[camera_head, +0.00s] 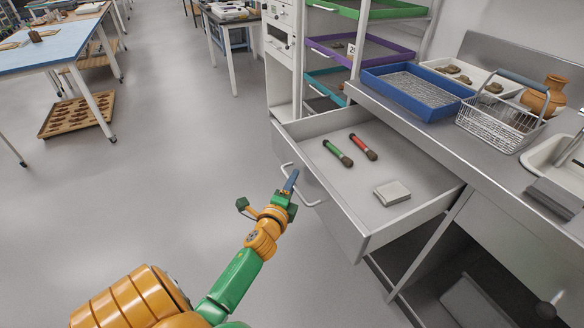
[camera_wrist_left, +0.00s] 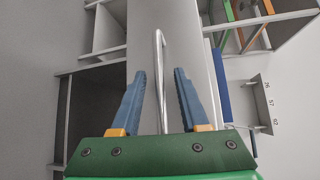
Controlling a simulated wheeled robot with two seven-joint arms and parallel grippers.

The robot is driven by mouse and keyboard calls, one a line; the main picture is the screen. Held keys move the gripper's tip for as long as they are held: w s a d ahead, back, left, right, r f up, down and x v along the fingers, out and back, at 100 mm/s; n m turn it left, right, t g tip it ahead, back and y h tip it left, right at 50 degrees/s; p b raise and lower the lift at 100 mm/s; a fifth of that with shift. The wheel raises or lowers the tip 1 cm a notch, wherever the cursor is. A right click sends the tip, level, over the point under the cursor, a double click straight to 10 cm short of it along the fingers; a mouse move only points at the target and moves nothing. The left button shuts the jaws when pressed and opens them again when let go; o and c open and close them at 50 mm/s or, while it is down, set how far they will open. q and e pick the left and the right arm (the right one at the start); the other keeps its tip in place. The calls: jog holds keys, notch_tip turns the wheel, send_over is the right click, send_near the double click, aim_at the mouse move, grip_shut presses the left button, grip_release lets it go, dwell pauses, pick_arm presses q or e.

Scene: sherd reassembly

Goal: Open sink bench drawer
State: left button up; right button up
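The sink bench drawer (camera_head: 343,211) is pulled out from under the metal bench, and its inside shows. Its bar handle (camera_head: 316,204) is on the front panel; the handle also shows in the left wrist view (camera_wrist_left: 161,70). My left gripper (camera_head: 291,180) is at the handle in the head view. In the left wrist view the fingers of my left gripper (camera_wrist_left: 161,100) stand apart, with the handle bar between them and gaps on both sides. My right gripper is not in view.
A green-handled brush (camera_head: 337,153), a red-handled brush (camera_head: 363,147) and a pale block (camera_head: 392,193) lie in the drawer. A blue tray (camera_head: 415,91) and wire basket (camera_head: 499,124) stand on the bench. The floor left of the drawer is clear.

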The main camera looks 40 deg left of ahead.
pick_arm(q)
jog(key=v, duration=0.7)
jog(key=shift+p, duration=0.3)
jog(key=shift+f, duration=0.1)
